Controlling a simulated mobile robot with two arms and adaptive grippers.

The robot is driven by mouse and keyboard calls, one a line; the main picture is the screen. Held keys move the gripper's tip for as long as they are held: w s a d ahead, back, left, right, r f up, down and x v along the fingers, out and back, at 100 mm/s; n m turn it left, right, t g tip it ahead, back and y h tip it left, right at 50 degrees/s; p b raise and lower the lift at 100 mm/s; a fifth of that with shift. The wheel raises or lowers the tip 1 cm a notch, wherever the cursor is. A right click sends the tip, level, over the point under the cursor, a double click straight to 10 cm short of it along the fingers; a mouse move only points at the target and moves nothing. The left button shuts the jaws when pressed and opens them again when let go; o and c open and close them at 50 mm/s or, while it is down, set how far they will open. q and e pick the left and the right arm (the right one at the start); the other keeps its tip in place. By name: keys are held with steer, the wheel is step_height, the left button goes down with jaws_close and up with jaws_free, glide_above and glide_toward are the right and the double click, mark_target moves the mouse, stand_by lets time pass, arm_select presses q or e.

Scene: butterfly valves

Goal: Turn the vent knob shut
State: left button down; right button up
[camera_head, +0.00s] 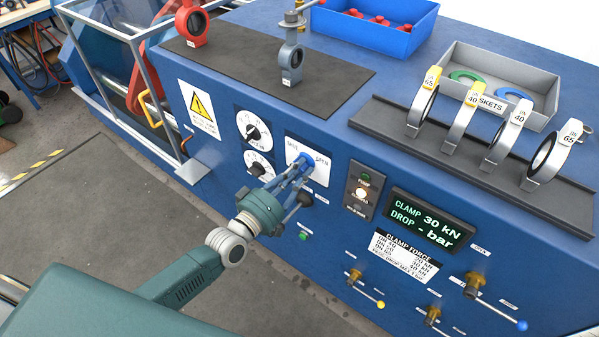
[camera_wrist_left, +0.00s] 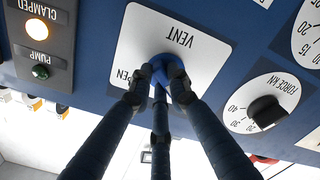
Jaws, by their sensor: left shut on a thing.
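The blue vent knob (camera_head: 303,161) sits on a white plate (camera_head: 321,171) on the front of the blue machine. The plate's right side reads "OPEN". My left gripper (camera_head: 296,170) reaches the knob from the front, its fingers closed around it. In the left wrist view, the fingers of the left gripper (camera_wrist_left: 160,80) meet on the blue knob (camera_wrist_left: 164,64), below the "VENT" label. The fingers hide most of the knob, so I cannot tell its setting. My right gripper is not in view.
Two dials (camera_head: 254,133) are left of the vent plate. A lamp panel (camera_head: 363,190) and a green-lit display (camera_head: 433,221) are to its right, with lever valves (camera_head: 474,286) below. Rings stand in a dark rack (camera_head: 463,155) on top, near a gasket tray (camera_head: 541,84).

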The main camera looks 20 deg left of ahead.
arm_select(q)
steer(key=shift+f+n, duration=0.1)
steer(key=shift+n, duration=0.5)
steer(key=c, duration=1.6)
jaws_free()
steer(key=shift+c, duration=0.2)
steer(key=v, duration=1.2)
